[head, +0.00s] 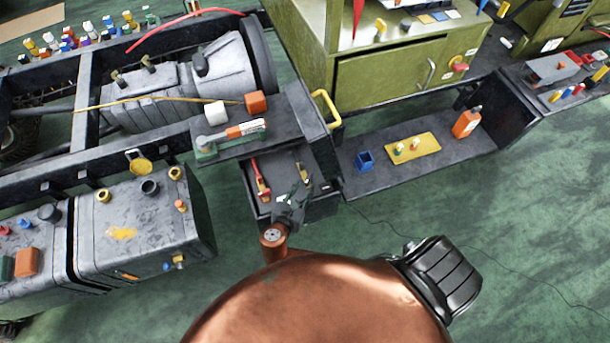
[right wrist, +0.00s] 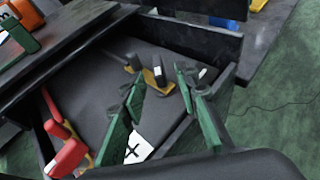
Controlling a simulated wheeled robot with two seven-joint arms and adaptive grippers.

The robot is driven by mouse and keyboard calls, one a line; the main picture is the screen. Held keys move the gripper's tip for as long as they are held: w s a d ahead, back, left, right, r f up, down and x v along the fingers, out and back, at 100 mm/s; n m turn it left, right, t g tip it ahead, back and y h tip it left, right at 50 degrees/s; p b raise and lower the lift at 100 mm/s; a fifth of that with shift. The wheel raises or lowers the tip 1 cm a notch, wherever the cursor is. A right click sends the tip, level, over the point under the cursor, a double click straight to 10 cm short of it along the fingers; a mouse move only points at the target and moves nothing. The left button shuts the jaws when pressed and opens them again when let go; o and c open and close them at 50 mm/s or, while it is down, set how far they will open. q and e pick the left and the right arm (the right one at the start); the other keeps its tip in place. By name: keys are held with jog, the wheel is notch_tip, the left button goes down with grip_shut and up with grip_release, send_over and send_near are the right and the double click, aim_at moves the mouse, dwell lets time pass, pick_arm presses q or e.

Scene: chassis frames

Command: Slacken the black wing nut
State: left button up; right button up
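My right gripper (head: 290,207) is over the front of a dark open box (head: 257,208). In the right wrist view its green-padded fingers (right wrist: 158,82) are apart, with nothing held between them. Beyond the fingertips, inside the box (right wrist: 88,82), is a brass clamp (right wrist: 158,78) with a dark knob-like part (right wrist: 132,62), which may be the black wing nut; its wings are too small to make out. My left gripper is not in view.
A red clamp (right wrist: 66,155) lies at the box's left side; it also shows in the head view (head: 262,187). A white X-marked card (right wrist: 134,149) lies near the fingers.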

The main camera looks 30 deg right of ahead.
aim_at(307, 181)
jog(key=b+x, duration=0.1)
jog(key=x, duration=0.4)
jog(key=shift+w+a+f, duration=0.1)
jog(key=shift+w+f, duration=0.05)
jog(key=shift+w, duration=0.1)
jog(key=shift+w+d+f+b, duration=0.15)
jog(key=shift+w+d+b, duration=0.05)
jog(key=shift+d+b, duration=0.15)
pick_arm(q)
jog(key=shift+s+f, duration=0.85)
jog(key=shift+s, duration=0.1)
pick_arm(e)
grip_shut()
